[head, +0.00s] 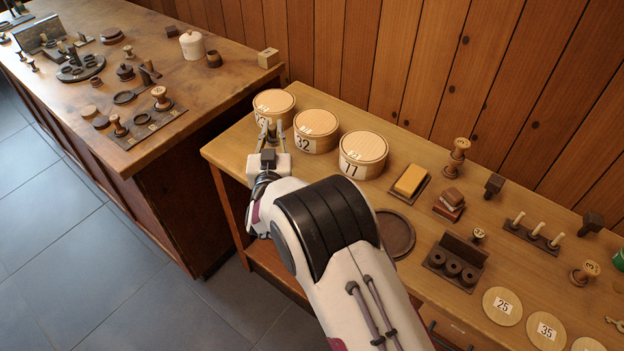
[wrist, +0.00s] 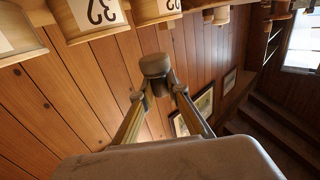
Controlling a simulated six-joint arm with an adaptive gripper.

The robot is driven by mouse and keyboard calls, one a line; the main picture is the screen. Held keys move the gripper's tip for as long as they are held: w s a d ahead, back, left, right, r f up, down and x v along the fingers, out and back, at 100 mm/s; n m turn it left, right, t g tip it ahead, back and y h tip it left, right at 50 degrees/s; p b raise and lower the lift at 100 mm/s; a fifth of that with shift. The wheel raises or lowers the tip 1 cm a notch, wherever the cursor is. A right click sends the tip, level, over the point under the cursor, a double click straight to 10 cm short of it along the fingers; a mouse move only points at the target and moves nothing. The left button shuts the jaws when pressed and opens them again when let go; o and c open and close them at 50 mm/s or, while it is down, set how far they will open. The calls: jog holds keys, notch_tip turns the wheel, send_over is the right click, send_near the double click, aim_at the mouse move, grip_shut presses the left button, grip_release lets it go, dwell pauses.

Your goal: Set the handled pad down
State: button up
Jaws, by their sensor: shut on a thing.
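My gripper (head: 272,128) is at the left end of the shelf table, in front of the round boxes. In the wrist view my gripper (wrist: 160,93) has its two fingers closed in on a grey-brown piece with a rounded end (wrist: 155,66), which I take to be the handled pad. It is held up, with wall planks behind it.
Round lidded boxes, one marked 32 (head: 316,132) and one marked 77 (head: 363,155), stand close to the gripper. A round dark tray (head: 395,234) lies empty beside my arm. A yellow block (head: 410,180) sits on a dark base. The workbench (head: 200,88) stands left across a gap.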

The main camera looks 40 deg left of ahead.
jog(key=w+d+m+t+h, duration=0.3)
jog(key=d+h, duration=0.3)
jog(key=d, duration=0.4)
jog(key=shift+w+f+m, duration=0.25)
jog(key=shift+f+m, duration=0.1)
jog(key=shift+m, duration=0.45)
jog(key=shift+a+f, duration=0.1)
jog(key=shift+f, duration=3.05)
jog(key=shift+f, duration=0.1)
jog(key=shift+f, duration=1.75)
jog(key=shift+f, duration=0.1)
